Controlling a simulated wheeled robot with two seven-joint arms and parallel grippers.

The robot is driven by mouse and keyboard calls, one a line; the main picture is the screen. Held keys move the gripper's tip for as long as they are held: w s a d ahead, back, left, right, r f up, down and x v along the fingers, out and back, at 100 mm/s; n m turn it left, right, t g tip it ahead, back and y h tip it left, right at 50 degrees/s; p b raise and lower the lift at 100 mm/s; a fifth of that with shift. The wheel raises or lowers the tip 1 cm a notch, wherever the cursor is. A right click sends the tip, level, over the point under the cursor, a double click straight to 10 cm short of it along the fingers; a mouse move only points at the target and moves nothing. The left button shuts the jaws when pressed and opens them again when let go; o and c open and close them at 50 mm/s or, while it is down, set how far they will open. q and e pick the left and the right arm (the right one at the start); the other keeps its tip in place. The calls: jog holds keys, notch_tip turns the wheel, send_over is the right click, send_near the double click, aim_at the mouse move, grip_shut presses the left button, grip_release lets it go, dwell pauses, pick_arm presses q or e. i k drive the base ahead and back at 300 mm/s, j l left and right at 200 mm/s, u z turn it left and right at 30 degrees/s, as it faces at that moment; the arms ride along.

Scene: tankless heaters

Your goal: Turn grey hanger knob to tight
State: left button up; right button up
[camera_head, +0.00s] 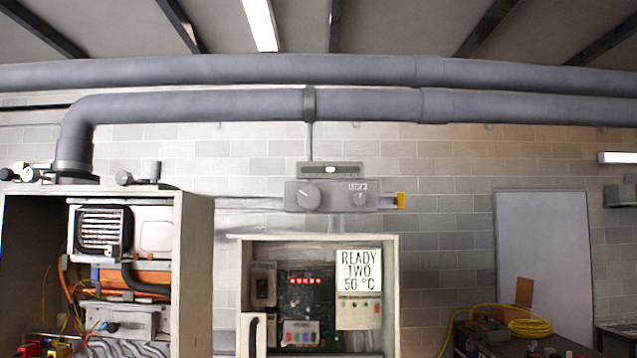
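A round grey knob (308,196) with a pale pointer mark sits on the left of a grey panel (335,207). The mark seems to point up and left; any scale around it is too small to read. A smaller knob (359,199) with an unreadable label above it sits on the panel's right. Above the panel is a narrow dark gauge strip (330,169) with a bright spot near its middle. A thin rod (310,142) runs from a hanger clamp (309,104) on the grey pipe down to this strip. Neither of my grippers is in view.
An open heater cabinet (193,260) stands at left, with pipes and wires inside. A lower open cabinet (391,300) holds a circuit board and a sign (359,270) reading "READY TWO 50 °C". A yellow block (401,200) sits at the rail's right end. A yellow cable (530,327) lies at right.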

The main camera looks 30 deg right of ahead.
aim_at(358, 199)
jog(key=z, duration=1.35)
